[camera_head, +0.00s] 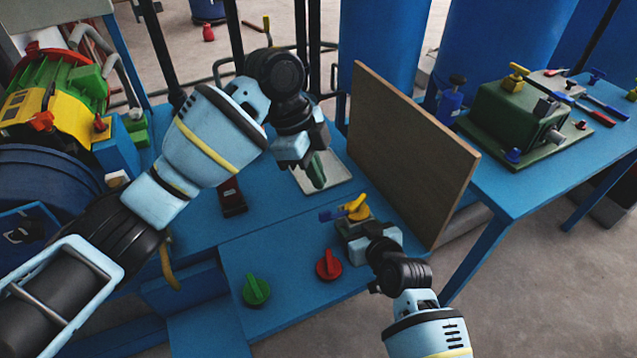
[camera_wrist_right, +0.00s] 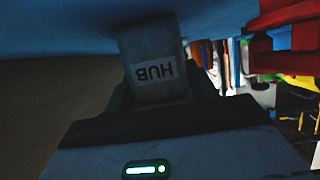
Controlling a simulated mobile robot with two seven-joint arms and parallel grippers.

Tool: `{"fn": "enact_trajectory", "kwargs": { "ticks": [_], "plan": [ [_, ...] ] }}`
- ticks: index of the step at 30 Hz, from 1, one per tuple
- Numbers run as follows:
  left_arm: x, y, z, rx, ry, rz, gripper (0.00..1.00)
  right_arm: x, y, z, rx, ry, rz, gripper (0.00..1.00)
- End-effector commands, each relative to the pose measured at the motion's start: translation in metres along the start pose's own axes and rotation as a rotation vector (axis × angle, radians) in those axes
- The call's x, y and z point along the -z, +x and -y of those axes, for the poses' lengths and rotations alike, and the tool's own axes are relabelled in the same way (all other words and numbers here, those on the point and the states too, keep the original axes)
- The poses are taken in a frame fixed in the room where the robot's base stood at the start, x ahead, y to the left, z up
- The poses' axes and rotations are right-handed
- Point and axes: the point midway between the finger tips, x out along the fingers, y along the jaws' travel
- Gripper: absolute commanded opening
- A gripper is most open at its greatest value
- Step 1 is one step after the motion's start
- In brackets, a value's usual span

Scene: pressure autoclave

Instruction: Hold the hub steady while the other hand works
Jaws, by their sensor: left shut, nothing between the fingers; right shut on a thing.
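The hub (camera_wrist_right: 157,72) is a grey block with an upside-down HUB label in the right wrist view, set against a blue surface. My right gripper (camera_head: 358,238) is shut on it at the blue bench's front part. In the head view the gripper hides most of the hub; a yellow handle (camera_head: 355,207) and a blue lever (camera_head: 334,214) show just beyond the fingers. My left gripper (camera_head: 306,158) is shut and empty, farther back over a pale tray (camera_head: 336,180). A green piece (camera_head: 317,172) shows just beside its fingers; whether they touch is unclear.
A red knob (camera_head: 328,264) and a green knob (camera_head: 256,290) sit left of my right gripper. A brown board (camera_head: 410,150) stands upright along the bench's right side. A dark red-topped box (camera_head: 232,197) lies under my left arm. A second blue table (camera_head: 520,190) carries a green machine.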

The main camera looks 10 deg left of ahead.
Motion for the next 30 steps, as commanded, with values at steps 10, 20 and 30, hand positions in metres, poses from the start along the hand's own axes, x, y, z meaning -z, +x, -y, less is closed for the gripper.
{"fn": "enact_trajectory", "kwargs": {
  "ticks": [10,20,30],
  "plan": [
    [0.0001,-0.0004,0.0001,0.0,0.0,0.0,0.0,-0.0011,0.0,-0.0001,0.0,0.0,0.002,0.22],
    [0.0,-0.0002,0.0001,0.0,0.0,0.0,0.0,-0.0005,0.0,-0.0001,0.0,0.0,0.001,0.83],
    [-0.0001,-0.0002,0.0001,0.0,0.0,0.0,0.0,-0.0011,-0.0088,-0.0004,-0.001,0.0,0.0,0.83]
  ]
}}
